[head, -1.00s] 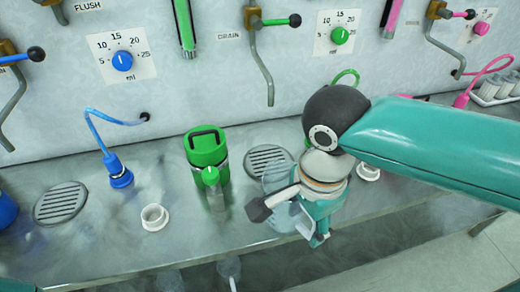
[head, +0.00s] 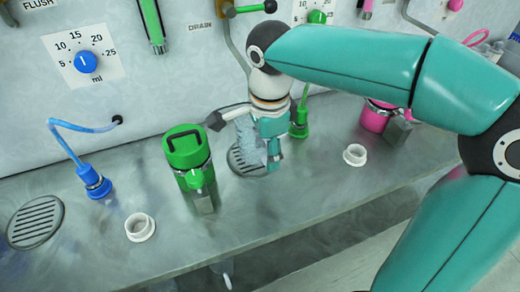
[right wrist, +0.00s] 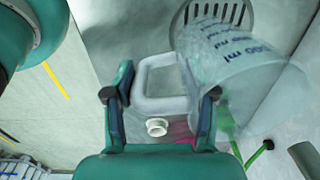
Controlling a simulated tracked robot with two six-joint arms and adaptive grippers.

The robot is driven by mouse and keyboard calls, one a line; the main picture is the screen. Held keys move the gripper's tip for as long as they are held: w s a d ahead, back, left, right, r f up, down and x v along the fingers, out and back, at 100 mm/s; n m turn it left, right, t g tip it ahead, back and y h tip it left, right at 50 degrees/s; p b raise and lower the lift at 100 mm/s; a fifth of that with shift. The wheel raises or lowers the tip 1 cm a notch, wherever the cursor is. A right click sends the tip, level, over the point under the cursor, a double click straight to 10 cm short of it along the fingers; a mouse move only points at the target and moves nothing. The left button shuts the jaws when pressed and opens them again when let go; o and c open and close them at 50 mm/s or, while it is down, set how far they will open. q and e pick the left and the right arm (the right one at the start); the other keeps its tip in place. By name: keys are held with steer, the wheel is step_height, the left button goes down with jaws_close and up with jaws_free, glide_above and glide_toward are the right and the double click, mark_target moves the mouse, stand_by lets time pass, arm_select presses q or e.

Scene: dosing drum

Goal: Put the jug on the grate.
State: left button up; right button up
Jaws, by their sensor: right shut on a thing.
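The clear jug (head: 249,140) with blue ml marks is partly hidden behind my right gripper (head: 273,153) in the head view. In the right wrist view the jug (right wrist: 232,62) is at the upper right, and my right gripper (right wrist: 166,92) is shut on its handle (right wrist: 150,102). The grate (head: 238,163) is a round slotted drain behind and below the jug in the head view. The grate also shows at the top of the right wrist view (right wrist: 208,10), partly covered by the jug. I cannot tell whether the jug touches it. My left gripper is out of view.
A green-lidded drum (head: 187,150) stands just left of the grate. A green plug (head: 299,127) is close on the right. White rings (head: 140,227) and (head: 355,155) sit on the steel counter (head: 260,220). A blue plug (head: 95,183) and another grate (head: 35,222) are at left.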

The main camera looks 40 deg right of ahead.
mark_target(262, 163)
steer(key=shift+w+d, duration=0.25)
steer(key=shift+w, duration=0.8)
steer(key=shift+w+f, duration=0.1)
steer(key=shift+f, duration=1.65)
steer(key=o, duration=1.2)
step_height(262, 163, up, 12)
steer(key=shift+f+p, duration=0.25)
steer(key=shift+p, duration=0.75)
steer(key=shift+s+r, duration=0.2)
steer(key=shift+r, duration=0.1)
steer(key=shift+s, duration=0.1)
